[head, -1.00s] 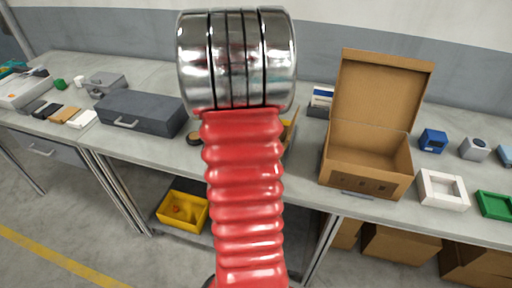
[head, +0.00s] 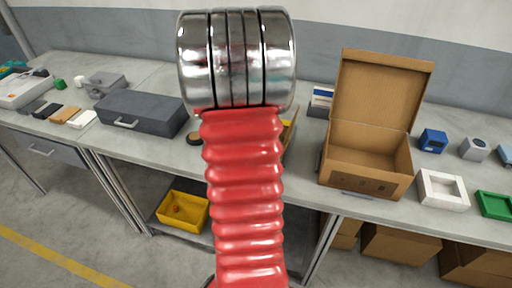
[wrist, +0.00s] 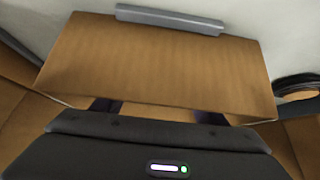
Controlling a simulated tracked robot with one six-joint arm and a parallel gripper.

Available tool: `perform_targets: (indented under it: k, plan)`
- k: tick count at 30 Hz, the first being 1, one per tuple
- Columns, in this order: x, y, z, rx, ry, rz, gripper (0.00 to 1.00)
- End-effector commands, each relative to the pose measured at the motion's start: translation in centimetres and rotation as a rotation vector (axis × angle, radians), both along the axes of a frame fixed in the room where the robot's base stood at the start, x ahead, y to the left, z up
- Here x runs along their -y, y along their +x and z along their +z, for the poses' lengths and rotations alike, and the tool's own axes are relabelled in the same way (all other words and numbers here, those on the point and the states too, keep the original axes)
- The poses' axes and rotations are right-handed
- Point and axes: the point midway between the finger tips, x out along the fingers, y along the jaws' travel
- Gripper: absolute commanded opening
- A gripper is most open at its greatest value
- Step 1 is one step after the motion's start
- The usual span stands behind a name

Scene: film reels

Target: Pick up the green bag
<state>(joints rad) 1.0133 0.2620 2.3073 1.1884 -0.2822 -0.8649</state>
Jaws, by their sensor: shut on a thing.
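My gripper (wrist: 157,112) shows at the bottom of the wrist view, with its dark body and parts of two dark fingers. The fingertips pass out of sight behind a brown panel (wrist: 155,62), so what lies between them is hidden. I cannot make out a green bag in either view. In the head view my gripper is hidden behind my own arm. An open brown box partly shows there, just right of my arm (head: 291,128).
A large open cardboard box (head: 367,152) stands on the bench to the right. A dark grey case (head: 142,113) lies to the left. White (head: 443,190) and green (head: 496,204) trays sit at the far right. A yellow bin (head: 183,212) is on the lower shelf.

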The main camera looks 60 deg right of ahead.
Motion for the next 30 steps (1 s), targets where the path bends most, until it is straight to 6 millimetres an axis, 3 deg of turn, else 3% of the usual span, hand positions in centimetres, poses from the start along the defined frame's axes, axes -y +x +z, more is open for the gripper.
perform_targets:
  k: [9,20,30]
  plan:
    - [0.0,0.0,0.0,0.0,0.0,0.0,0.39]
    - [0.0,0.0,0.2,0.001,-0.001,-0.001,0.39]
    - [0.0,0.1,2.1,0.001,-0.002,-0.001,0.39]
